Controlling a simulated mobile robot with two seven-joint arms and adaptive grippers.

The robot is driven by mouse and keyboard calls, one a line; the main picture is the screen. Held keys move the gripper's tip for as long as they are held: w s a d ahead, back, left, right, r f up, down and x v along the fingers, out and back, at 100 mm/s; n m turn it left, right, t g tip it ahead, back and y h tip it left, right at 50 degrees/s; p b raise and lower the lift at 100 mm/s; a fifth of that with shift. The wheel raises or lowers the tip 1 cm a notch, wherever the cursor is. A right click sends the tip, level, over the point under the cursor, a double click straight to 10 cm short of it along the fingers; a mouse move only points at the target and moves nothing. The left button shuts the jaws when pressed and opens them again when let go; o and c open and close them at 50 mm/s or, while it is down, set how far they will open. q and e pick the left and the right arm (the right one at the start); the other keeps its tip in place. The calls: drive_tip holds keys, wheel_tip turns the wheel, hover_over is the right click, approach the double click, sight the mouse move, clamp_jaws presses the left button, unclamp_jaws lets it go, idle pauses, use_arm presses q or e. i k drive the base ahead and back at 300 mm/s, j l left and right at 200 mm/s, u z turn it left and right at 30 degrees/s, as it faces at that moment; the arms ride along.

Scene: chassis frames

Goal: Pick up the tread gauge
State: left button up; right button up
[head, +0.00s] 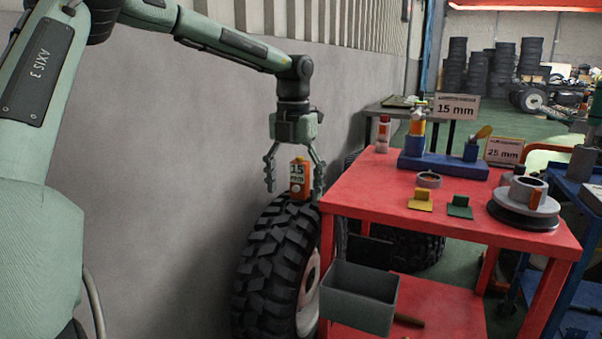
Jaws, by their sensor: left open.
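My right gripper is not in view.
The red table (360,196) stands close right of the tyre. It carries a blue holder (440,165), yellow and green pieces, a ring and a dark disc (523,208). A grey bin (358,297) hangs at its front. A grey wall (190,150) runs behind the tyre.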

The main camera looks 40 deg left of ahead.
sight(299, 171)
drive_tip(key=i+j, duration=0.95)
drive_tip(key=j, duration=0.25)
